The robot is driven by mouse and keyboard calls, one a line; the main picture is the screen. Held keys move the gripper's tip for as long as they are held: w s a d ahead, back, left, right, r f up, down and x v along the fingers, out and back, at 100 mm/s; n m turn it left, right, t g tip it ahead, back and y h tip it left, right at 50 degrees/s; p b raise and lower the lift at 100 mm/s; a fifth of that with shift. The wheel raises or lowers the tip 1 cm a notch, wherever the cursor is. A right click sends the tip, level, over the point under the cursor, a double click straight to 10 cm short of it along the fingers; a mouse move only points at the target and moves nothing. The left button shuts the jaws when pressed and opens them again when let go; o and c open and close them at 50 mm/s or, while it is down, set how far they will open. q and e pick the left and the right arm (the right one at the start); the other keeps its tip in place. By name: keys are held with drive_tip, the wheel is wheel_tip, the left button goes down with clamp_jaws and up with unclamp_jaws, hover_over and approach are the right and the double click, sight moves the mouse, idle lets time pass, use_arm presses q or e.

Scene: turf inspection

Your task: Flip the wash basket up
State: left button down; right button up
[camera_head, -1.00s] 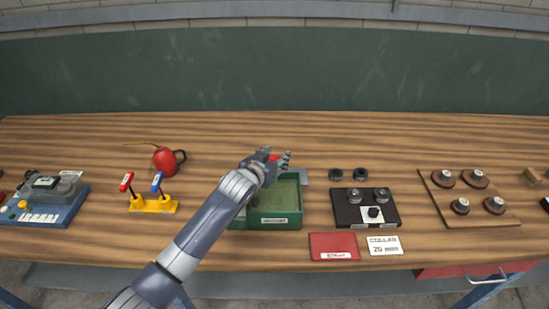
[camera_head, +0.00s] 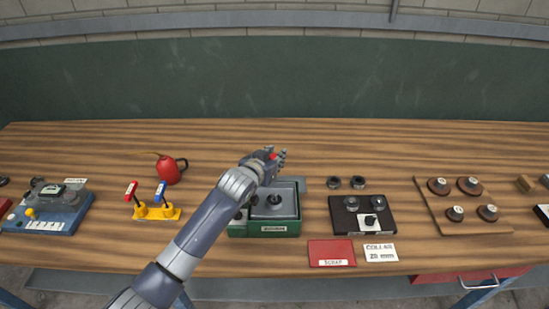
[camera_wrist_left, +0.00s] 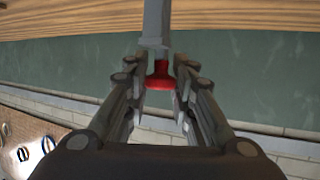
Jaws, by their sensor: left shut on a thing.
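The wash basket (camera_head: 290,209) shows as a grey tray at the top of the green tank (camera_head: 265,230). A dark round part (camera_head: 274,200) rests on it, and another is partly hidden behind my left arm. My left gripper (camera_head: 278,157) is above the tank's back edge, shut on a red knob (camera_wrist_left: 160,76). In the left wrist view the knob sits between the fingers, at the end of a grey lever (camera_wrist_left: 155,25). My gripper hides the lever's joint with the basket. My right gripper is not in view.
A red oil can (camera_head: 169,170) and a yellow stand (camera_head: 160,212) with red and blue handles are left of the tank. The back of the bench is clear.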

use_arm(q)
drive_tip(key=shift+w+r, duration=0.15)
drive_tip(key=shift+r, duration=0.35)
drive_tip(key=c, duration=1.5)
unclamp_jaws()
drive_tip(key=shift+c, duration=0.2)
drive_tip(key=shift+o, duration=0.9)
drive_tip(key=shift+f, duration=0.1)
drive_tip(key=shift+s+f, duration=0.1)
drive_tip(key=shift+s, duration=0.1)
drive_tip(key=v, duration=1.2)
drive_tip(key=shift+a, duration=0.1)
